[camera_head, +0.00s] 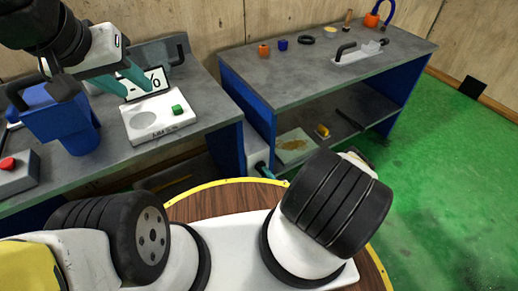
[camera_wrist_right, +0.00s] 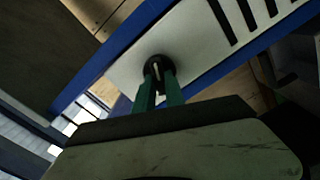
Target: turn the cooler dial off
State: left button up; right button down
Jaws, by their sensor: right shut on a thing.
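The cooler dial (camera_wrist_right: 153,66) is a round black knob with a white pointer line, on a white panel (camera_wrist_right: 190,40) with black slots in the right wrist view. My right gripper (camera_wrist_right: 158,88) has its two green fingers shut on the dial, one on each side. In the head view, the right gripper's green fingertip (camera_head: 264,170) shows low beside the white cooler housing (camera_head: 256,146) between the two tables; my arm hides most of it. My left gripper (camera_head: 137,88) is open and empty above the left table, by the sign with a percent mark.
The left table holds a white scale (camera_head: 152,125) with a green block (camera_head: 177,109), a blue jug (camera_head: 62,118) and a red-button box (camera_head: 14,172). The right table (camera_head: 240,65) carries small parts. Green floor (camera_head: 440,180) at right is clear.

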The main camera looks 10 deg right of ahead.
jog(key=n, duration=2.3)
jog(key=shift+d+f, duration=0.2)
jog(key=shift+f, duration=0.2)
jog(key=c, duration=1.4)
grip_release()
jog(key=v, duration=0.7)
jog(key=shift+s+d, duration=0.15)
jog(key=shift+s, duration=0.2)
